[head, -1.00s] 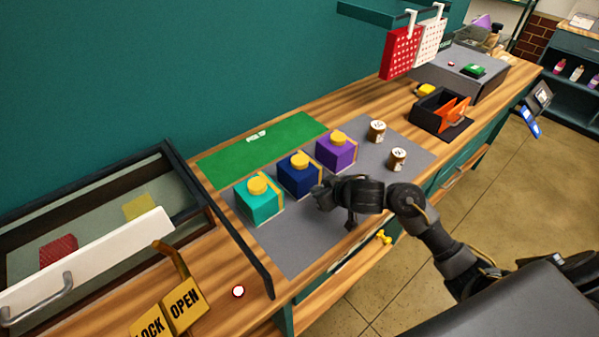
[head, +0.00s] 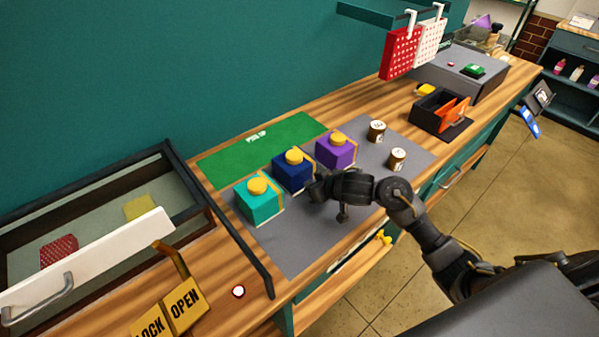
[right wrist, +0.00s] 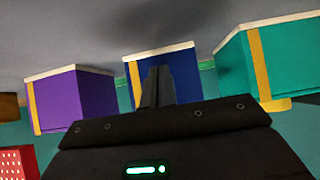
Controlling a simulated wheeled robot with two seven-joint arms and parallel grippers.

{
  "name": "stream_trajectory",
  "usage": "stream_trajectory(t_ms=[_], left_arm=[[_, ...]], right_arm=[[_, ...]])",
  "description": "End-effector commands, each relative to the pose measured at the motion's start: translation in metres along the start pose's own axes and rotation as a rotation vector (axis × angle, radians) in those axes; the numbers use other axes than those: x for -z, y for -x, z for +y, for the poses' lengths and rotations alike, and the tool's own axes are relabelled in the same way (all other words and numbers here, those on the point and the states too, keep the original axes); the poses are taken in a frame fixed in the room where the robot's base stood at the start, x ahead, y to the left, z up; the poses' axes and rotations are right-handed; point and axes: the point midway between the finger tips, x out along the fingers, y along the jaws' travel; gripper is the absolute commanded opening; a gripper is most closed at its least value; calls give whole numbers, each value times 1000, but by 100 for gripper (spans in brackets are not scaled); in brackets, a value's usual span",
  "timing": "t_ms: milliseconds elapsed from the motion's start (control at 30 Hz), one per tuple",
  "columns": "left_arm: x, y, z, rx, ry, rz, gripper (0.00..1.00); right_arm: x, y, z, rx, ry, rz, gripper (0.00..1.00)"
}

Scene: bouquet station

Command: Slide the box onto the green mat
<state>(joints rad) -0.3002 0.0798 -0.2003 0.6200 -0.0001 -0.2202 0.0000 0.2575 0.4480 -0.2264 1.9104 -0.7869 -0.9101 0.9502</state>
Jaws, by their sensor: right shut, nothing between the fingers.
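Three boxes with yellow tops stand on the grey mat: a teal box (head: 259,203), a dark blue box (head: 291,175) and a purple box (head: 335,152). The green mat (head: 235,160) lies behind them along the wall. My right gripper (head: 317,186) is shut and empty, with its tip at the near side of the blue box. In the right wrist view the shut fingers (right wrist: 157,84) are in front of the blue box (right wrist: 184,84), with the purple box (right wrist: 78,100) and teal box (right wrist: 275,62) on either side. Whether the fingertips touch the blue box is hard to tell. My left gripper is not in view.
Two small canisters (head: 397,159) stand on the grey mat (head: 300,240) right of the boxes. A black tray (head: 436,112) with an orange piece sits farther right. A framed glass case (head: 110,225) and OPEN sign (head: 184,305) are at the left.

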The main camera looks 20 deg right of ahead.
Motion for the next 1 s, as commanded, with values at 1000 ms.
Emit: stream_trajectory(t_ms=[1000], left_arm=[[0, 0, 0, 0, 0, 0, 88]], right_arm=[[17, -21, 0, 0, 0, 1, 0]])
